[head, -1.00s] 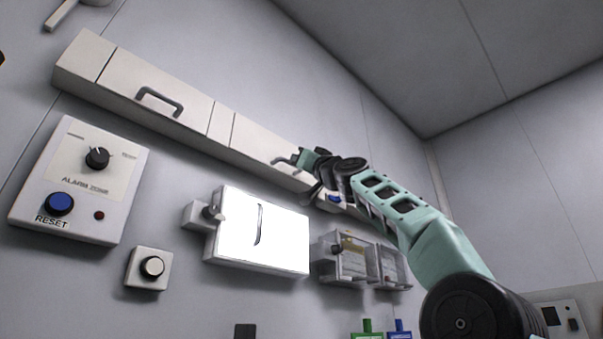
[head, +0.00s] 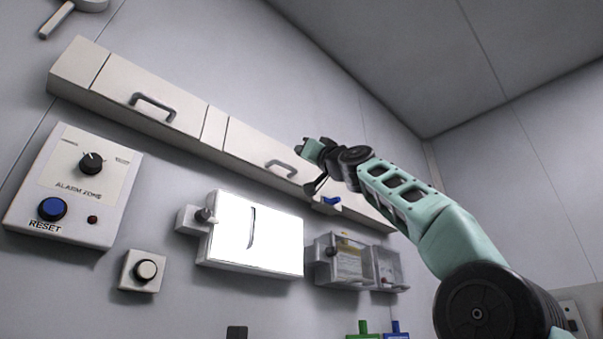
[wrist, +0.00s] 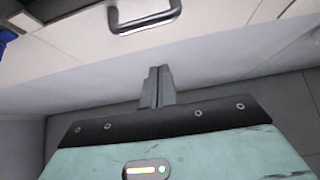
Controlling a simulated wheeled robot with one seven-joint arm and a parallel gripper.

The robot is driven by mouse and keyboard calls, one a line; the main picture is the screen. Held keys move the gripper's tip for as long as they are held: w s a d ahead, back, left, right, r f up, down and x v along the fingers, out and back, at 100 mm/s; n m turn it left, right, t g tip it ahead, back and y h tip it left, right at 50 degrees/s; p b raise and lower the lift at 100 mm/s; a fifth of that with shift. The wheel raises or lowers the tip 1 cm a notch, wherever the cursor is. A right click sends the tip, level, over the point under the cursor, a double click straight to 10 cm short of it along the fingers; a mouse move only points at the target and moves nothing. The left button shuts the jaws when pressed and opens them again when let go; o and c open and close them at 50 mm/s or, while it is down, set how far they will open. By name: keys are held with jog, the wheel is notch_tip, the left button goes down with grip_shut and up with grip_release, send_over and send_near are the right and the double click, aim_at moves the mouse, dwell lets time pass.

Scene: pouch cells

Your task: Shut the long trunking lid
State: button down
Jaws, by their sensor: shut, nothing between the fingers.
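A long pale trunking (head: 213,128) runs along the wall, with two lids that each bear a grey bar handle. The left lid (head: 120,82) and the right lid (head: 250,148) both look flush with the trunking; I cannot tell for certain which is the long one. My gripper (head: 303,147) is shut and empty, just up and right of the right lid's handle (head: 281,168). In the wrist view the closed fingers (wrist: 157,85) point at a handle (wrist: 145,18) on a pale lid, with a visible gap between them. My wrist hides part of the right end of the trunking.
A blue piece (head: 332,201) sits at the trunking's lower right. Below are a bright white box (head: 225,258), clear boxes (head: 350,263), a round knob box (head: 142,270) and an alarm panel (head: 75,185). The wall above the trunking is mostly clear.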

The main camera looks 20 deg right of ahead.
notch_tip(320, 180, down, 9)
jog(key=s+b, duration=0.1)
jog(key=b, duration=0.7)
jog(key=shift+s+d+b, duration=0.35)
